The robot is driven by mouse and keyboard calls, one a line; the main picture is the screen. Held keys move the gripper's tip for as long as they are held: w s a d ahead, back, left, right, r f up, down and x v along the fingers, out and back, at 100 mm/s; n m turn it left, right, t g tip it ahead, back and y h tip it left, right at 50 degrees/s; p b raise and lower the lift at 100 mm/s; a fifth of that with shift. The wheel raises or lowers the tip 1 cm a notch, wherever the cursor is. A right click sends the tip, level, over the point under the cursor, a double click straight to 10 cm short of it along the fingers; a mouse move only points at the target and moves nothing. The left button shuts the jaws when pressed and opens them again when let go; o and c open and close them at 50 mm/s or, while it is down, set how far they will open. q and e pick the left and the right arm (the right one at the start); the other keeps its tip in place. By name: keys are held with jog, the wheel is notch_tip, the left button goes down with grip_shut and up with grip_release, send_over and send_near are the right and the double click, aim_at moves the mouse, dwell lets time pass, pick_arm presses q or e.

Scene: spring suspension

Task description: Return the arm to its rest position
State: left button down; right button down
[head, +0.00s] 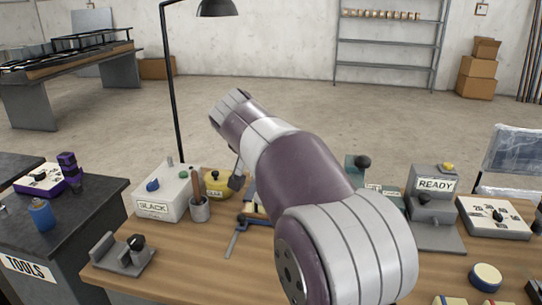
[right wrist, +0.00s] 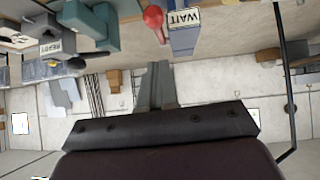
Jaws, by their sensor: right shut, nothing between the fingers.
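My purple and grey arm (head: 300,170) fills the middle of the head view, raised above the workbench and reaching up and to the left. It hides part of the bench behind it. The right wrist view is upside down and shows my right gripper (right wrist: 155,85) as two grey fingers close together, with nothing between them. The fingers are clear of the bench objects. My left gripper is not in view.
The wooden bench (head: 180,260) holds a white SLACK box (head: 162,193), a tool cup (head: 199,208), a grey READY stand (head: 432,212) and a white dial box (head: 492,218). A WAIT stand (right wrist: 184,35) with a red knob shows in the wrist view. A black lamp post (head: 170,90) rises behind the bench.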

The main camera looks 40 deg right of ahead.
jog(key=shift+v, duration=0.85)
jog(key=shift+f, duration=0.1)
jog(key=shift+a, duration=0.1)
